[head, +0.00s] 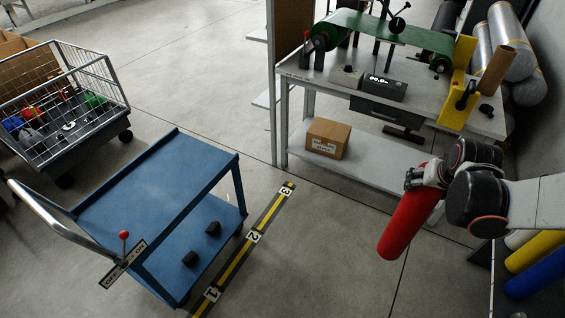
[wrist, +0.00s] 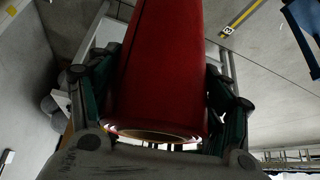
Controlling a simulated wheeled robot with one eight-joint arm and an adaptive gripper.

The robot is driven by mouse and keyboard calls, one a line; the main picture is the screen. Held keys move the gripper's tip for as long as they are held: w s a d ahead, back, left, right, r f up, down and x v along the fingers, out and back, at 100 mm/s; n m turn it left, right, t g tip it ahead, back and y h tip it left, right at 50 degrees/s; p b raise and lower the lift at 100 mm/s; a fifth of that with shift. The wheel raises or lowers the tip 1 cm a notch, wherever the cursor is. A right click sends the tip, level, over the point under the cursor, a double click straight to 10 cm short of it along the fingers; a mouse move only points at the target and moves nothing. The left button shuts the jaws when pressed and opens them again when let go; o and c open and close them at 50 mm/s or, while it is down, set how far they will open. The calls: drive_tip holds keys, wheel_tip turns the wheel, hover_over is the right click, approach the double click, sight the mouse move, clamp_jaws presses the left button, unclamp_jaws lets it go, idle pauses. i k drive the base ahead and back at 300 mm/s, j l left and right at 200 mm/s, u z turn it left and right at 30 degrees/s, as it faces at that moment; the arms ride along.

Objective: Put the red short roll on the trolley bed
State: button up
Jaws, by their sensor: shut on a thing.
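The red short roll (head: 407,222) hangs tilted in the air at the right of the head view. My gripper (head: 422,180) is shut on it near its upper end. In the wrist view the red roll (wrist: 168,60) fills the middle, between the two fingers of my gripper (wrist: 160,100). The blue trolley (head: 157,190) stands at the lower left, well apart from the roll. Its upper bed is bare. Its lower shelf (head: 222,222) carries two small black blocks.
A workbench (head: 440,105) with a green belt stands behind the roll, with a cardboard box (head: 327,138) on its lower shelf. A wire cart (head: 60,110) stands at the left. A numbered floor strip (head: 253,236) lies beside the trolley. Yellow and blue rolls (head: 535,250) lie at lower right.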

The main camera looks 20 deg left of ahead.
sight(165, 186)
drive_tip(key=u, duration=1.2)
drive_tip(key=i+j+u, duration=0.1)
drive_tip(key=j, duration=0.3)
drive_tip(key=i+j+u, duration=0.1)
drive_tip(key=j, duration=0.25)
drive_tip(key=i+j+u, duration=0.1)
drive_tip(key=j, duration=0.25)
drive_tip(key=i, duration=0.1)
